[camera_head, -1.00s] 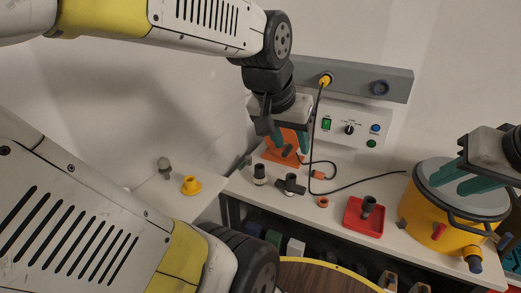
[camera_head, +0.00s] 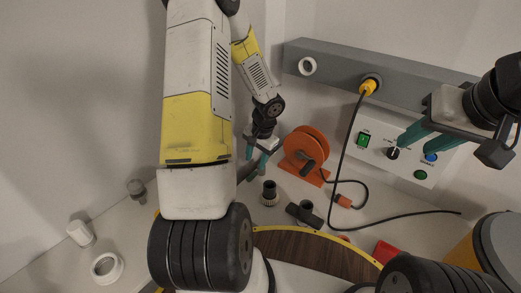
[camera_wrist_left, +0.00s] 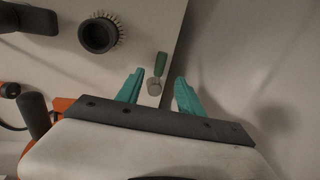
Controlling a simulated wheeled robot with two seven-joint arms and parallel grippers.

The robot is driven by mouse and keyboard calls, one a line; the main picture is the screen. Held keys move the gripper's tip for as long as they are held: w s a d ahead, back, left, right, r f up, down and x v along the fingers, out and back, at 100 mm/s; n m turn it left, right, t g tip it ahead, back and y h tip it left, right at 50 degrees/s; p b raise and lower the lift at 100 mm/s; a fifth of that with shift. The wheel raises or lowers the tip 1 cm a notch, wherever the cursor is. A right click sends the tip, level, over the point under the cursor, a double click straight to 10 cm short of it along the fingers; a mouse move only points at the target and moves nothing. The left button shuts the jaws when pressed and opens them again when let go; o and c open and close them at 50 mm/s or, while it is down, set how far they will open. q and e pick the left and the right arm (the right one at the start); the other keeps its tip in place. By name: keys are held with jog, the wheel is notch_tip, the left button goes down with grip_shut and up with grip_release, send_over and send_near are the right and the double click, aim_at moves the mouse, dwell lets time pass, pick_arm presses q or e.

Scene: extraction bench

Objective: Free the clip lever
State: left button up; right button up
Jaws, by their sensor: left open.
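My left gripper (camera_head: 257,158) points down over the bench, left of the orange cable reel (camera_head: 306,150). In the left wrist view its teal fingers (camera_wrist_left: 159,82) are apart. A small part with a green handle and a round grey end (camera_wrist_left: 156,80) shows in the gap between them, near the bench edge. It is not gripped, and I cannot tell how far below the fingers it is. I cannot tell for certain which part is the clip lever. My right gripper (camera_head: 428,138) is open in front of the control panel (camera_head: 375,150), holding nothing.
A round black brush (camera_wrist_left: 98,36) stands near the left gripper. A black fitting (camera_head: 305,213) and a red tray (camera_head: 386,252) are on the bench. A black cable (camera_head: 344,150) hangs from a yellow plug (camera_head: 371,86). A yellow drum (camera_head: 462,254) is at right. White parts (camera_head: 107,268) lie at left.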

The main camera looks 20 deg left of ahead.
aim_at(253, 174)
pick_arm(q)
jog(key=f, duration=0.2)
jog(key=a+f, duration=0.1)
jog(key=f, duration=0.5)
jog(key=shift+w+a, duration=0.3)
jog(key=shift+w, duration=0.1)
grip_shut()
dwell(1.0)
